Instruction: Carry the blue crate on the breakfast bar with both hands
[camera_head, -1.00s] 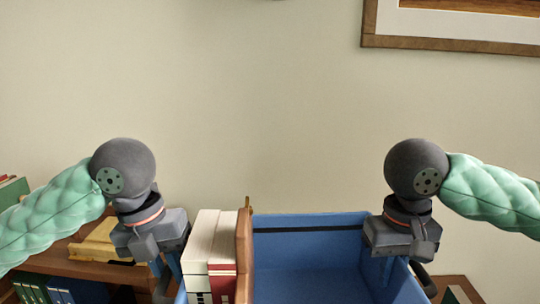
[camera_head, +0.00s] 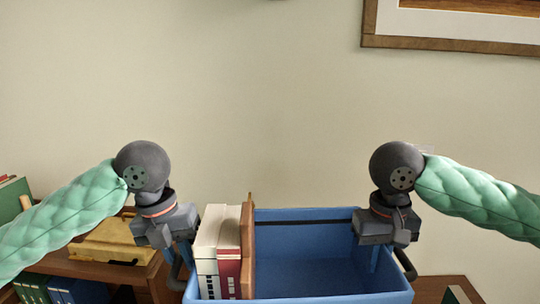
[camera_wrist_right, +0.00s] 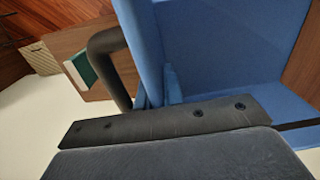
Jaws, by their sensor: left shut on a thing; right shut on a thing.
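The blue crate (camera_head: 310,285) is in the lower middle of the head view, held up by both grippers and roughly level. White and red books (camera_head: 218,255) stand in its left part beside a brown wooden board (camera_head: 247,245); the right part looks empty. My left gripper (camera_head: 184,258) is shut on the crate's left side, by a dark handle. My right gripper (camera_head: 384,256) is shut on the right side, by the other dark handle (camera_head: 405,264). In the right wrist view the crate wall (camera_wrist_right: 145,55) and handle (camera_wrist_right: 108,62) show at the gripper; the fingertips are mostly hidden. The breakfast bar cannot be made out.
A wooden shelf (camera_head: 90,268) at the left holds a yellow box (camera_head: 115,242) and several books. A brown wooden surface (camera_head: 440,285) with a dark green book (camera_head: 456,295) is at lower right. A framed picture (camera_head: 450,42) hangs on the bare wall.

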